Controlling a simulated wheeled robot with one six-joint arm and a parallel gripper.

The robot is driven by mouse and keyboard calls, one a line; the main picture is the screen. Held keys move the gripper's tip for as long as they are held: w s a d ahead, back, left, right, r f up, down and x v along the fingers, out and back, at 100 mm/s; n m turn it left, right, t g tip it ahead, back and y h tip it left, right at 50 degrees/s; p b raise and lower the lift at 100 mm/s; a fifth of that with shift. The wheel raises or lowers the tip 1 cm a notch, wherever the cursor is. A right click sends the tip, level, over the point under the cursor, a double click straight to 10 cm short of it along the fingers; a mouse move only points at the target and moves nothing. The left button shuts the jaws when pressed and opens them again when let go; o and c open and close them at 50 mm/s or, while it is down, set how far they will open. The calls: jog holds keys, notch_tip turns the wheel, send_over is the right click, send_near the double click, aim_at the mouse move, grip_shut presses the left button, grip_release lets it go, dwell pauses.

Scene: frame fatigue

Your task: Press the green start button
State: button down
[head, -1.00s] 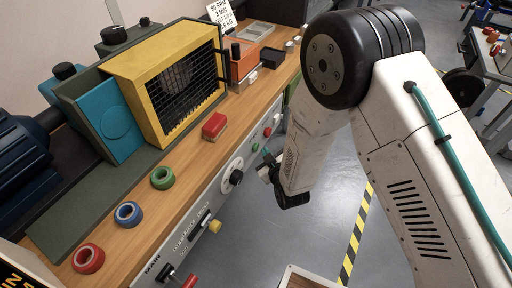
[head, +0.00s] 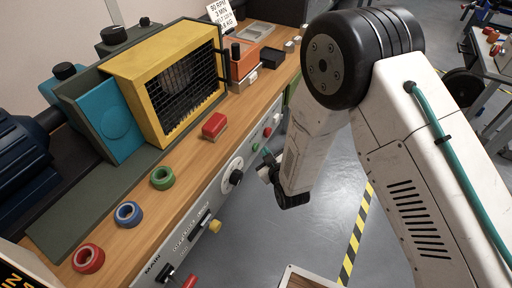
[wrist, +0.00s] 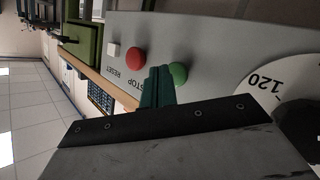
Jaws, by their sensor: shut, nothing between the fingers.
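The green start button (head: 255,147) is on the grey front panel of the bench, between the round dial and the red stop button (head: 267,132). In the wrist view the green button (wrist: 179,73) is just right of my fingertips, partly hidden by them. My gripper (wrist: 157,88) has its teal fingers together, with nothing between them, pointing toward the panel. In the head view my gripper (head: 267,154) is in front of the panel, close to the green button. I cannot tell whether the fingertips touch it.
The red stop button (wrist: 135,58) and a white reset button (wrist: 113,50) lie left of the fingers. A dial marked 120 (wrist: 262,78) is close on the right. A yellow caged machine (head: 165,80) and coloured tape rolls stand on the bench. Open floor lies below.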

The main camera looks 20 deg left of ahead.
jog(key=shift+a, duration=0.15)
jog(key=shift+a, duration=0.25)
jog(key=shift+a, duration=0.45)
dwell(0.7)
jog(key=shift+d, duration=0.85)
jog(key=shift+d, duration=0.15)
jog(key=shift+s+d, duration=0.2)
jog(key=shift+d, duration=2.15)
